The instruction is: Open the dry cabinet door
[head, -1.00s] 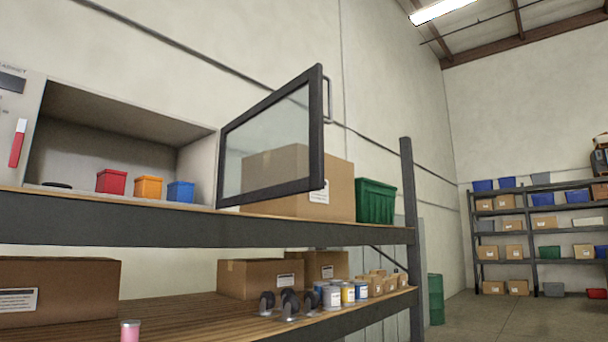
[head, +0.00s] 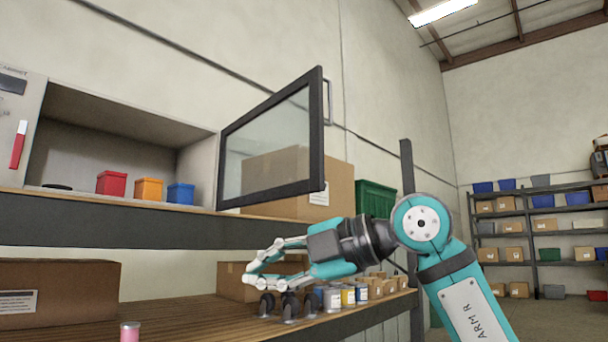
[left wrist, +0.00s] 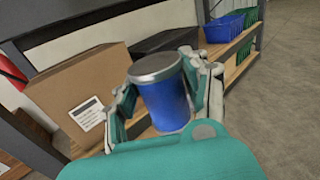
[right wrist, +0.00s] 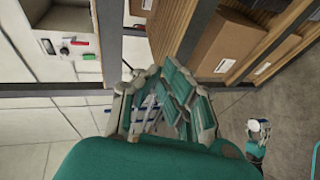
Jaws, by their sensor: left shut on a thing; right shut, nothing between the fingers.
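The dry cabinet (head: 197,165) sits on the upper shelf at the left of the head view. Its glass door (head: 317,140) stands swung wide open on the right side, with the handle (head: 329,100) on the far face near its outer edge. My right gripper (head: 262,268) is shut and empty, below and in front of the door, apart from it. It also shows in the right wrist view (right wrist: 160,85). My left gripper (left wrist: 160,88) is shut on a blue can (left wrist: 168,102) with a grey lid; it is outside the head view.
Red (head: 111,183), orange (head: 149,189) and blue (head: 181,193) boxes stand inside the cabinet. A cardboard box (head: 340,190) and a green crate (head: 374,199) stand behind the door. Casters (head: 289,308), cans (head: 347,296) and a pink can (head: 130,332) stand on the lower shelf.

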